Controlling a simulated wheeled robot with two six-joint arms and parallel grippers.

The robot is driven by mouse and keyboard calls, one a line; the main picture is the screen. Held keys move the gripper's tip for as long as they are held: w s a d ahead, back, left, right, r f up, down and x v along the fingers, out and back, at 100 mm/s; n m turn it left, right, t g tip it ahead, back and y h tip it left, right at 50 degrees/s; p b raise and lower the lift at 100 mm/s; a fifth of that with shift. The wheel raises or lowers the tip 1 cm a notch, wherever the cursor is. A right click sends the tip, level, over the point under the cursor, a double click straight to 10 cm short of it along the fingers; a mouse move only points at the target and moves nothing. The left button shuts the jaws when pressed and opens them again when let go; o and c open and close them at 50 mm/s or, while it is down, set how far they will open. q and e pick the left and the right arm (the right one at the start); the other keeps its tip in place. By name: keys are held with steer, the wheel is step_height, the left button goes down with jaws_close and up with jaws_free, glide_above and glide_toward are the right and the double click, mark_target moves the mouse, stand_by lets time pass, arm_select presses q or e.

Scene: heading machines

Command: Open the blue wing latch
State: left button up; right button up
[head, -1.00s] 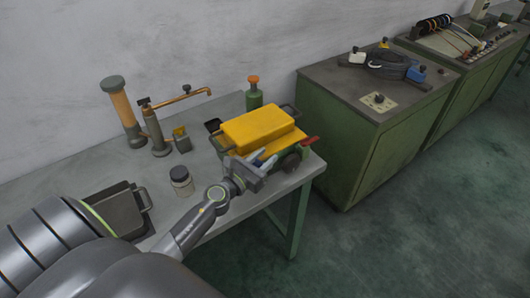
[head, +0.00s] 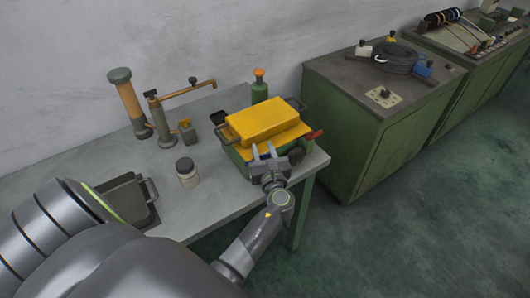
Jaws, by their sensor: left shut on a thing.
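A box with a yellow lid (head: 262,123) and a green body (head: 236,158) stands on the grey bench near its right end. Small bits of the blue wing latch (head: 264,156) show at the front of the box, between and behind my fingers. My left gripper (head: 265,151) is at this front side, pointing at the box, and is shut on the blue wing latch. Its fingers hide most of the latch, so its exact angle cannot be told. My right gripper is not in view.
A red handle (head: 315,135) and a dark round knob (head: 296,155) sit at the box's right. A jar (head: 186,173), a dark tray (head: 124,199), a pump-like stand (head: 160,122) and a green bottle (head: 260,88) share the bench. A green cabinet (head: 345,140) stands to the right.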

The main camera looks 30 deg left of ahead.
arm_select(q)
steer(key=shift+s+a+r+n+g+y+b, duration=0.1)
steer(key=shift+n+g+y+b, duration=0.3)
steer(key=shift+n+g+y, duration=0.75)
steer(key=shift+s+a+r+n+g+y+b, duration=0.1)
steer(key=shift+n+g+y+b, duration=0.45)
steer(key=shift+g, duration=0.9)
steer(key=shift+n, duration=0.5)
steer(key=o, duration=1)
steer(key=shift+f, duration=0.15)
